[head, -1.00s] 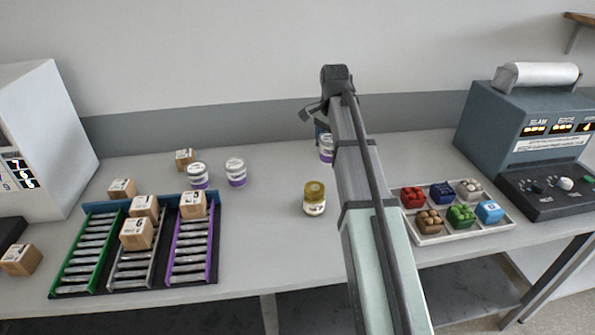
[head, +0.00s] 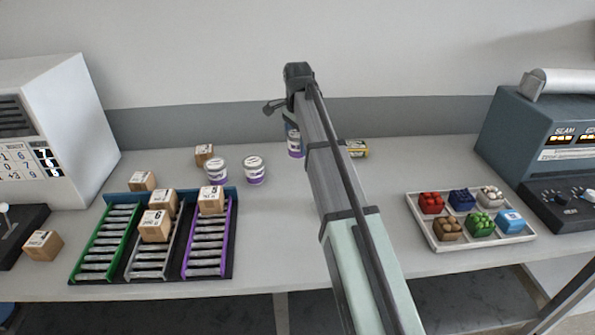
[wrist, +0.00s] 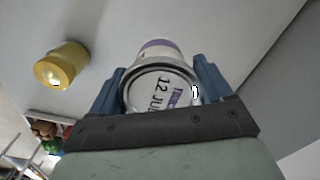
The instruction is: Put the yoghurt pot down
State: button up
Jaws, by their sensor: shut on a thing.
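The yoghurt pot (head: 295,146) is white with a purple band and shows beside my arm in the head view, near the back of the table. My gripper (head: 291,128) is shut on it. In the wrist view, the pot's round, printed lid (wrist: 160,88) faces the camera between the two blue fingers of the gripper (wrist: 155,85). I cannot tell whether its base touches the table. Two similar pots, the left one (head: 216,169) and the right one (head: 254,169), stand upright on the table to the left of the held pot.
A yellow-lidded jar (wrist: 62,66) stands near the gripper. A yellow item (head: 357,149) lies right of my arm.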

aim_at(298, 133)
notch_tip(298, 133, down, 9)
dwell(0.5)
jog(key=shift+f, duration=0.15)
jog(key=o, duration=1.1)
notch_tip(298, 133, up, 12)
jog(key=shift+r, duration=0.2)
